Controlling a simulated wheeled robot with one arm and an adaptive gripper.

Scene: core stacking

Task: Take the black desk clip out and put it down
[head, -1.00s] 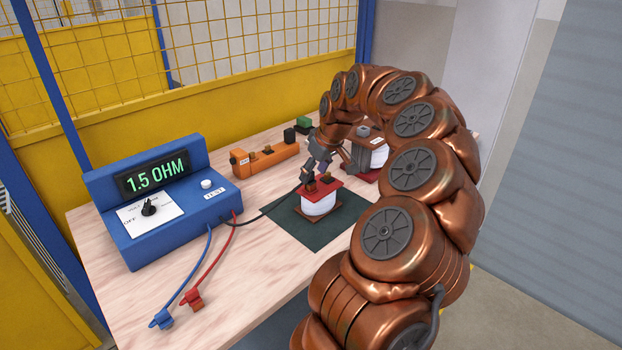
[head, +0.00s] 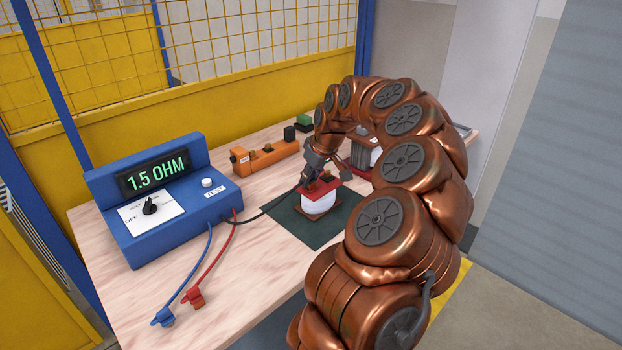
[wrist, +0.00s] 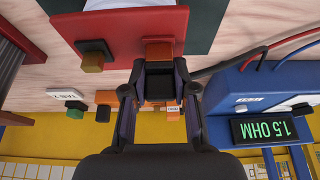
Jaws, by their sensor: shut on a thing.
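My gripper (head: 308,182) is at the near coil's left terminal in the head view. In the wrist view my gripper (wrist: 160,90) is shut on the black desk clip (wrist: 160,82), whose black cable (head: 272,205) runs to the blue meter (head: 175,228). The clip is mostly hidden by the fingers in the head view. The coil (head: 319,204) is white with a red top plate (wrist: 128,35) and stands on a dark green mat (head: 300,235). The clip is right at an orange-brown terminal (wrist: 160,50); whether they touch, I cannot tell.
The meter reads 1.5 OHM. A red clip (head: 194,297) and a blue clip (head: 163,317) lie at the table's front. An orange terminal block (head: 265,157) and a green block (head: 303,122) stand behind. Another coil (head: 362,153) is partly behind my arm.

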